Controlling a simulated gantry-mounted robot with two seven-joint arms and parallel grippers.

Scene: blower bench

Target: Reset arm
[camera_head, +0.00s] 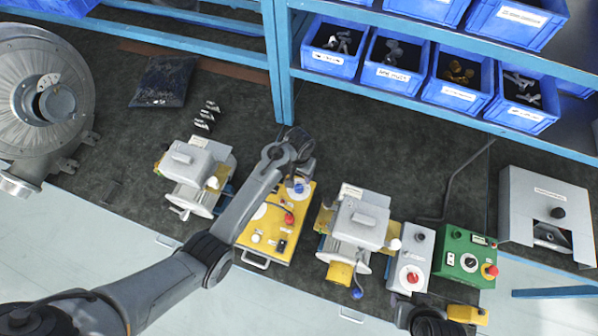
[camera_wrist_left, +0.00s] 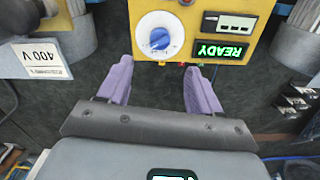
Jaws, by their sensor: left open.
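My left arm reaches in from the lower left in the head view. Its left gripper (camera_head: 292,150) is over the back end of the yellow control box (camera_head: 259,238); the fingertips are hard to make out there. In the left wrist view the two purple fingers of the left gripper (camera_wrist_left: 160,88) stand apart with nothing between them. Just beyond them is the yellow box's edge, with a blue knob (camera_wrist_left: 160,38) on a white dial and a green READY display (camera_wrist_left: 222,50). I cannot make out the right gripper.
Grey machines stand left (camera_head: 190,165) and right (camera_head: 358,222) of the yellow box. A grey box (camera_head: 412,258) and a green control box (camera_head: 466,257) are further right. A blower (camera_head: 40,95) is at left. Blue bins (camera_head: 400,76) fill the back shelf. The dark mat behind the machines is largely clear.

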